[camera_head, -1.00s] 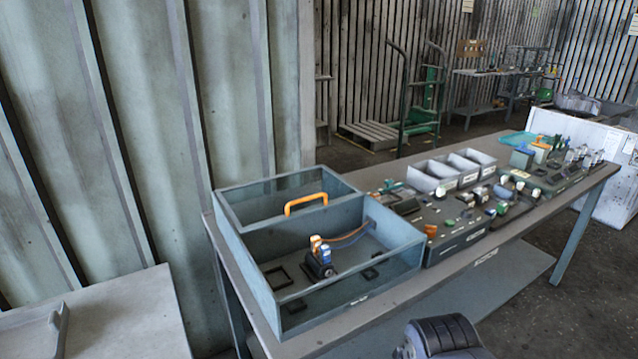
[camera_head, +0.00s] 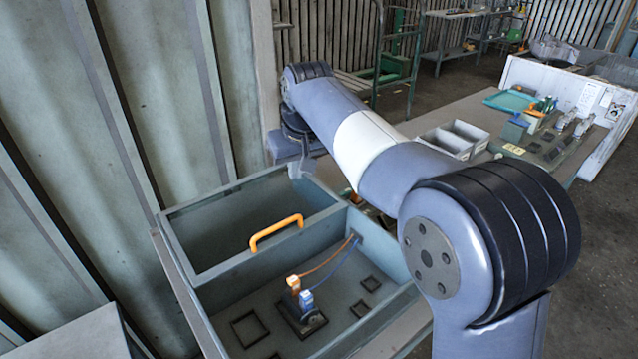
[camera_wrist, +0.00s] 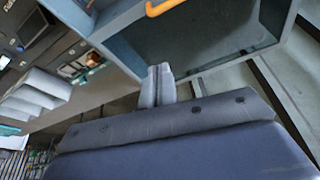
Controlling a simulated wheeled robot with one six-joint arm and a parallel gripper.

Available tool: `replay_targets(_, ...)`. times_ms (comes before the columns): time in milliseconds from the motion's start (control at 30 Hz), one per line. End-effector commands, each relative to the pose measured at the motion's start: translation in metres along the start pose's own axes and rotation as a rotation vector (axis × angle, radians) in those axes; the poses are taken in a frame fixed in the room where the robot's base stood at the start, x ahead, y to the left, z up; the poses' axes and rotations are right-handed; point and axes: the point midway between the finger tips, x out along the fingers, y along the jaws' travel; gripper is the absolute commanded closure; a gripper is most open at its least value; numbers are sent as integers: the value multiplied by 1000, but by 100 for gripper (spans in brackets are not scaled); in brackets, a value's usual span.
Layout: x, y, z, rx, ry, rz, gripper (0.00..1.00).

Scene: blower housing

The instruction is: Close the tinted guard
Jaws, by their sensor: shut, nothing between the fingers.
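The tinted guard (camera_head: 240,225) is a dark see-through panel over the rear part of the grey-blue housing (camera_head: 190,290). An orange handle (camera_head: 276,231) stands on its front edge. The front part of the housing is uncovered, showing a connector block with an orange plug (camera_head: 294,284) and a blue-and-white plug (camera_head: 306,300). My gripper (camera_head: 300,170) is at the housing's back right corner, behind and right of the handle and apart from it. In the wrist view my fingers (camera_wrist: 157,71) are together and empty, next to the housing's edge; the handle (camera_wrist: 165,6) shows at the top.
My arm crosses the right side of the head view and hides much of the bench. A corrugated wall (camera_head: 120,110) stands close behind the housing.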

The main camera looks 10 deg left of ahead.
Motion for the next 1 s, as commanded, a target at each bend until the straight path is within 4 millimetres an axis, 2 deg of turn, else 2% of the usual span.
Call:
replay_targets(167, 7, -7, -6, -13, 0, -5, 100)
replay_targets(267, 20, -6, -6, -12, -1, -5, 100)
replay_targets(667, 104, -6, -6, -11, -3, -5, 100)
replay_targets(700, 98, -6, 0, -11, 2, -4, 100)
replay_targets(1000, 94, -6, 27, -10, 2, -4, 100)
